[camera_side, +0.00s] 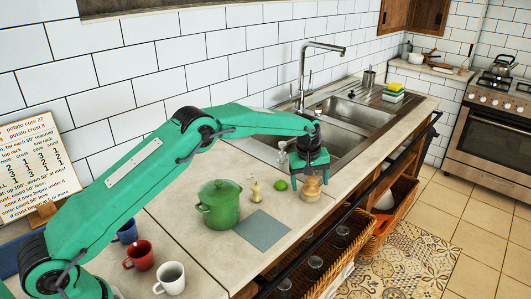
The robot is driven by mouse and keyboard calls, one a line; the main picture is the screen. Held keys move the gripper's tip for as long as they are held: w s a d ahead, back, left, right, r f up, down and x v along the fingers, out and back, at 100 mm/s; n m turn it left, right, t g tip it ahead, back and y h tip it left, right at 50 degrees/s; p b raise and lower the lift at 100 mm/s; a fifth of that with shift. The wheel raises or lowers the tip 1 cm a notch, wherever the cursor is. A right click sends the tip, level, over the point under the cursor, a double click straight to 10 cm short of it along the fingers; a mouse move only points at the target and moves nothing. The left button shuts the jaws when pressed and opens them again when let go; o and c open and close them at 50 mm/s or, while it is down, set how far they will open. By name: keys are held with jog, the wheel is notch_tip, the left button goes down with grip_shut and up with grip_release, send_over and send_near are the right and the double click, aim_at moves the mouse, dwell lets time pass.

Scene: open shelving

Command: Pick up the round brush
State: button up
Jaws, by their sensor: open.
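What looks like the round brush (311,191), a small light-brown wooden thing with a wide base, stands upright on the counter near its front edge. My gripper (311,174) is open and points down at the top of the brush from directly above. The fingers overlap the top of the brush in this view, so I cannot tell whether they touch it. The brush rests on the counter.
A lime (281,186) and a small brass-coloured item (256,191) stand left of the brush. A green lidded pot (219,208) and a flat grey-blue board (262,230) are further left. The sink (345,137) and tap (303,75) are behind.

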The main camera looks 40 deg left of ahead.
jog(key=shift+w+f, duration=0.2)
jog(key=shift+f, duration=0.75)
jog(key=shift+c, duration=0.4)
jog(key=c, duration=1)
